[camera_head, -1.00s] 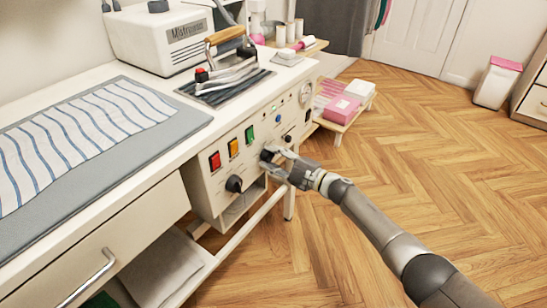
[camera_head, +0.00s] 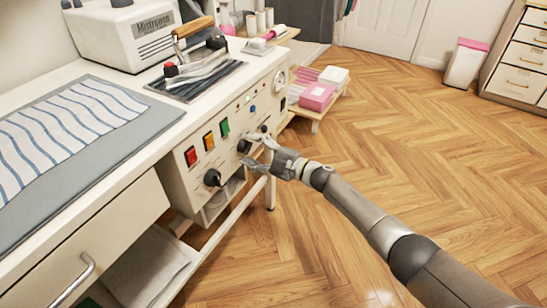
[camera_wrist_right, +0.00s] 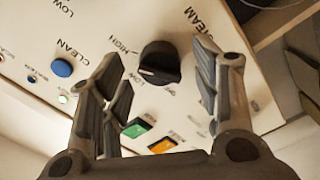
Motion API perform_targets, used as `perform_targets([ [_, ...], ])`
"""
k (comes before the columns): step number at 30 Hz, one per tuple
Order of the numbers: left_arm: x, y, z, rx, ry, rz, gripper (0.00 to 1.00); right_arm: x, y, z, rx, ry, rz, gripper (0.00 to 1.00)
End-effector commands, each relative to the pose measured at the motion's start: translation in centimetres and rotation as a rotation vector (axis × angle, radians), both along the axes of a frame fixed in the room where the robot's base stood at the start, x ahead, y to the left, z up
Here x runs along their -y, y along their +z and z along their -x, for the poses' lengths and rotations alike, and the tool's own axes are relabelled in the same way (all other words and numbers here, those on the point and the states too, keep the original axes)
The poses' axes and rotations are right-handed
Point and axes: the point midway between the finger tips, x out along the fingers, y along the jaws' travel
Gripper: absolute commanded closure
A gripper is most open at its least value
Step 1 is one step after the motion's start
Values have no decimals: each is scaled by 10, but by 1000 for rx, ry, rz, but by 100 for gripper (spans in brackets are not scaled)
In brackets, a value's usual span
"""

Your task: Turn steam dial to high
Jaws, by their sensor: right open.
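The black steam dial (camera_wrist_right: 160,63) shows between my right fingers in the right wrist view, next to the printed word STEAM. HIGH and LOW are printed around it, and its pale pointer mark sits close to LOW. In the head view the dial (camera_head: 243,146) is on the front panel (camera_head: 195,182) of the cream machine. My right gripper (camera_head: 251,151) is open in front of the dial, one finger on each side. I cannot tell whether the fingers touch it. My left gripper is not in view.
Red, amber and green switches (camera_head: 208,141) sit beside the dial. Another black knob (camera_head: 212,178) is at lower left. An iron (camera_head: 195,68) rests on the tabletop. A low stand with a pink box (camera_head: 317,96) is beyond.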

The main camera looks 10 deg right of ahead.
Motion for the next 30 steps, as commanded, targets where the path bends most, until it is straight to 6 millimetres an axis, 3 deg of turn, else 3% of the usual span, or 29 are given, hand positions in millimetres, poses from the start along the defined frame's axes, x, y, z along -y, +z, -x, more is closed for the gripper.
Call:
perform_targets([
  [18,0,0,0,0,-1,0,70,79,-1,58,-1,0,2,43],
  [30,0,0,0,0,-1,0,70,89,0,65,-1,0,-1,43],
])
